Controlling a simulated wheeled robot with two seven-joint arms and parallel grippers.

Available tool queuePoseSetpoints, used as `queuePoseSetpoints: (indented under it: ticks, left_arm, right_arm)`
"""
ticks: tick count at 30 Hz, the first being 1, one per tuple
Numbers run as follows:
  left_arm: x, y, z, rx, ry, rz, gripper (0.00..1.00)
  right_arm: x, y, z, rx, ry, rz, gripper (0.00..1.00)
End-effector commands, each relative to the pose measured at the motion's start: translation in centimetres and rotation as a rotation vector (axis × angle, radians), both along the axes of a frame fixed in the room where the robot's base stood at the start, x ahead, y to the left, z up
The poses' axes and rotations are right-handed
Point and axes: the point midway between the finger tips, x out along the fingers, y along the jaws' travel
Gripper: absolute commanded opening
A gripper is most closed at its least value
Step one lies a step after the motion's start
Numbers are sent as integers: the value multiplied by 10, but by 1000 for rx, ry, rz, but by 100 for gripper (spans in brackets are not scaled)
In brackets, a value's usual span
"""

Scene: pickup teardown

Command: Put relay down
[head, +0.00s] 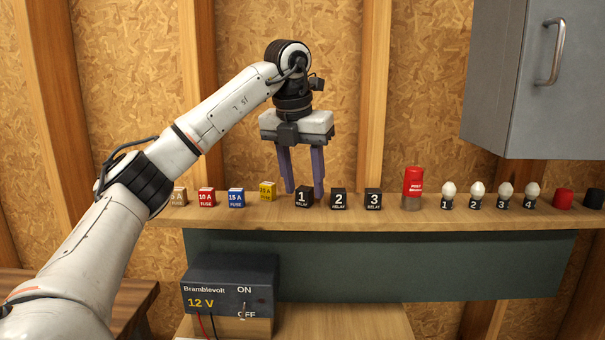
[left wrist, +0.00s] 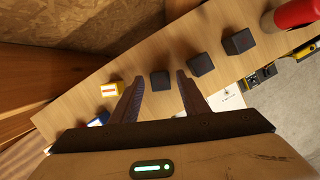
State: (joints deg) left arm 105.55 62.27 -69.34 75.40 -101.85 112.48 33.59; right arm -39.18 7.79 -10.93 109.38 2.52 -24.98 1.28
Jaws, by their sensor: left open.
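Three black relay cubes stand upright on the wooden shelf (head: 440,215): relay 1 (head: 304,198), relay 2 (head: 339,200) and relay 3 (head: 373,200). My left gripper (head: 304,189) points down over relay 1, its two fingers apart, one to each side of the cube. In the left wrist view, relay 1 (left wrist: 161,82) shows in the gap between the fingertips, with space visible on both sides. It rests on the shelf, and the left gripper is open. My right gripper is not in view.
A yellow fuse (head: 267,191) stands close left of relay 1, with blue (head: 236,198) and red (head: 207,198) fuses beyond. A red-topped can (head: 413,188) and several numbered bulbs stand right. A grey cabinet (head: 530,80) hangs upper right. The 12 V supply (head: 230,285) sits below.

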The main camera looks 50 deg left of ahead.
Motion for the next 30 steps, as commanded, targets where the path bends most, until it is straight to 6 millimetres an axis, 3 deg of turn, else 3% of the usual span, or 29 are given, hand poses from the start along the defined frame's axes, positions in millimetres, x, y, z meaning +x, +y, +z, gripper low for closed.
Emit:
queuePoseSetpoints:
  ticks: [21,30]
  left_arm:
    - [-23,-11,93,2,-4,-1,41]
    - [-29,-14,116,2,-1,-2,41]
  right_arm:
    - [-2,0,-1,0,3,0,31]
    - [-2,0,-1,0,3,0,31]
